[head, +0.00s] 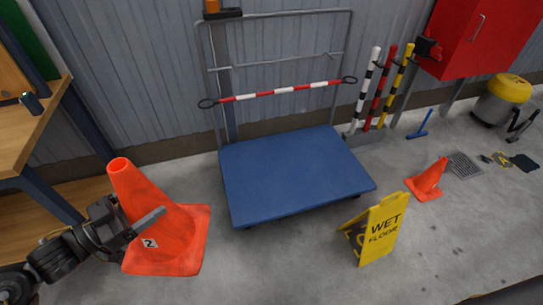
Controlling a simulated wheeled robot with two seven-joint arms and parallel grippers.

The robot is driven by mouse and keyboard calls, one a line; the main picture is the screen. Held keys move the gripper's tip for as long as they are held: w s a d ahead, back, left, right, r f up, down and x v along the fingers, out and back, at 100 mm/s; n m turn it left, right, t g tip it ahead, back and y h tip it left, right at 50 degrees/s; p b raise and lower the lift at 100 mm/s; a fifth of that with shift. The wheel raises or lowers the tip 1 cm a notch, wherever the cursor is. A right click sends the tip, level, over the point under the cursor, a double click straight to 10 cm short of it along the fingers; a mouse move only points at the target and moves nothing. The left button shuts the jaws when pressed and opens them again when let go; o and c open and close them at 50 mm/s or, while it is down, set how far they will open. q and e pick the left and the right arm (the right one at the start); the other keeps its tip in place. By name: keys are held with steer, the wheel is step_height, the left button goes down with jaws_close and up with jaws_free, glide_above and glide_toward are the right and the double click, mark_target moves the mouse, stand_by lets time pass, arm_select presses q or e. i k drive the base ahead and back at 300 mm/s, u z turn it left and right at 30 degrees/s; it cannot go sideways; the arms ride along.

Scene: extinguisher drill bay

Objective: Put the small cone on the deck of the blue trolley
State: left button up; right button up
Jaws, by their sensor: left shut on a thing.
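A larger-looking orange cone (165,232) with a white label marked 2 is at the left, in front of the shelf. My left gripper (137,217) is shut on this cone's side, one finger showing across its front. I cannot tell whether its base touches the floor. A second, smaller-looking orange cone (427,181) stands on the floor at the right, apart from any gripper. The blue trolley (290,172) stands against the wall with its flat deck empty. My right gripper is not in view.
A yellow wet floor sign (378,231) stands close to the trolley's front right corner. A red-and-white bar (284,90) crosses the trolley's handle frame. Striped posts (384,88) stand behind right. A wooden bench (35,105) is at left. The front middle floor is clear.

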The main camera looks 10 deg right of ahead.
mark_target(261, 189)
steer(key=z, duration=0.6)
steer(key=i, duration=1.65)
